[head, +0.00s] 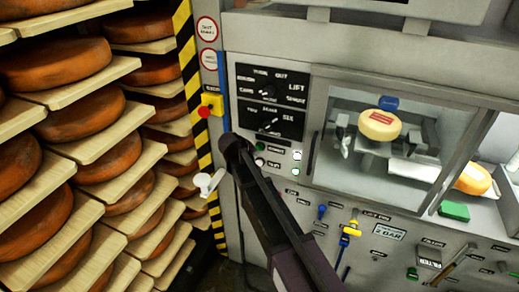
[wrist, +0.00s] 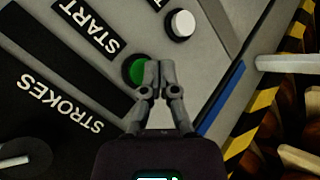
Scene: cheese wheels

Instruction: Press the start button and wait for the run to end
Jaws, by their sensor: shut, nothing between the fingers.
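The round green start button (wrist: 136,70) sits in a dark ring on the grey panel in the wrist view, beside the label START (wrist: 92,36). My gripper (wrist: 160,66) is shut and empty. Its fingertips overlap the right edge of the button in that view; I cannot tell whether they touch it. In the head view the green button (head: 260,147) shows small on the machine front, and the dark end of my gripper (head: 231,143) is just left of it.
A white button (wrist: 180,24) is close to the green one. A red emergency knob (head: 204,111) on a yellow box is up left. Shelves of cheese wheels (head: 58,62) stand at the left. Behind the window (head: 350,92) a pale cheese with a red mark (head: 379,126) shows inside the machine.

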